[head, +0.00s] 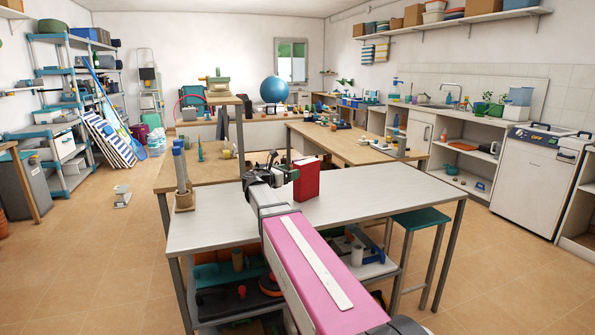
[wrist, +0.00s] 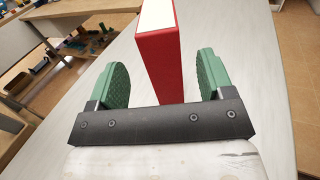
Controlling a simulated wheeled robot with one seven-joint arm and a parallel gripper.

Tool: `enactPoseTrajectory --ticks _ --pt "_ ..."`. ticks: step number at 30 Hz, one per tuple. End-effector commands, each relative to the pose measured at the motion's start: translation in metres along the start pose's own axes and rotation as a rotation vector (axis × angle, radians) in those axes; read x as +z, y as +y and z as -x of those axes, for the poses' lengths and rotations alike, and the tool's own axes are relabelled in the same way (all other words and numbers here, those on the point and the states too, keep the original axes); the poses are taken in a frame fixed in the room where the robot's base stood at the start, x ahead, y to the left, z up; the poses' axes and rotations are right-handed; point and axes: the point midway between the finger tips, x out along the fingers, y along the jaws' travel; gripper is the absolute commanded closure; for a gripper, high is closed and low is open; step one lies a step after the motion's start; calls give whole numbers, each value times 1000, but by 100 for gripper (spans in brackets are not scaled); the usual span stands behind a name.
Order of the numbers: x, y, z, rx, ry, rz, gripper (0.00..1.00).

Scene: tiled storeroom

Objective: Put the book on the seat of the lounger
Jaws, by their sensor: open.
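A red book (head: 307,180) with white page edges stands upright on the white-topped table (head: 350,205). My gripper (head: 284,175) is open just at the left of the book in the head view. In the wrist view the red book (wrist: 164,55) stands between the two green finger pads of my gripper (wrist: 163,78), with a gap to the left pad and a smaller one to the right. No lounger can be made out for certain; a blue-and-white striped thing (head: 108,139) leans by the left shelves, and its seat cannot be told.
A wooden holder (head: 184,200) with tall grey-blue rolls stands at the table's left end. A teal-topped stool (head: 421,218) is at the table's right. Wooden worktables (head: 350,146) stand behind. Open tiled floor (head: 95,245) lies at the left.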

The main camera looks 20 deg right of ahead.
Motion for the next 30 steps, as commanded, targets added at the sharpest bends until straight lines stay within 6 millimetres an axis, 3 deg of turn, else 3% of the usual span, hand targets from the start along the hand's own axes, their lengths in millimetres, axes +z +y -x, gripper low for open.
enactPoseTrajectory --ticks 6,14,20,30 --pt "0 0 34 2 0 0 26" --pt "0 0 44 -1 0 -61 21" --pt "0 0 42 0 0 -358 21" --pt "1 0 38 0 0 -1073 21"
